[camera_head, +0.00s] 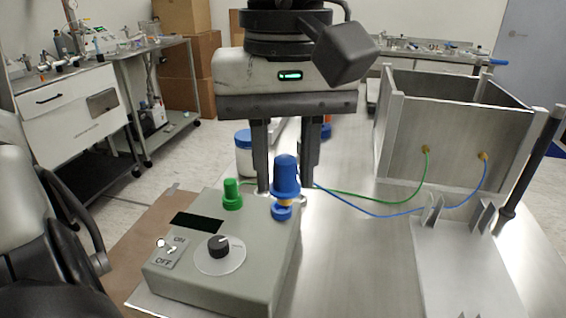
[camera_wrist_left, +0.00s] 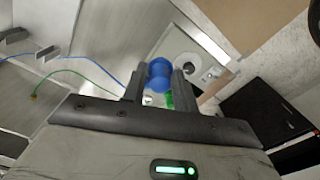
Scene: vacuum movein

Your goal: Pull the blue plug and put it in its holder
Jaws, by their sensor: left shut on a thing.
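The blue plug (camera_head: 285,177) stands upright over a blue socket (camera_head: 282,212) on the grey control box (camera_head: 180,280); a yellow band shows between them. My left gripper (camera_head: 286,182) comes down from above, its fingers on both sides of the plug, shut on it. The wrist view also shows the blue plug (camera_wrist_left: 159,74) between the fingertips (camera_wrist_left: 158,84). A green plug (camera_head: 232,194) sits on the box to the left. Two forked metal holders, one left (camera_head: 433,210) and one right (camera_head: 483,217), stand on a metal plate (camera_head: 460,265). My right gripper is not seen.
A blue cable (camera_head: 375,215) and a green cable (camera_head: 370,203) run across the table to the open metal chamber (camera_head: 450,150). A dark rod (camera_head: 530,170) stands at the right. A white jar with a blue lid (camera_head: 243,152) is behind the box.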

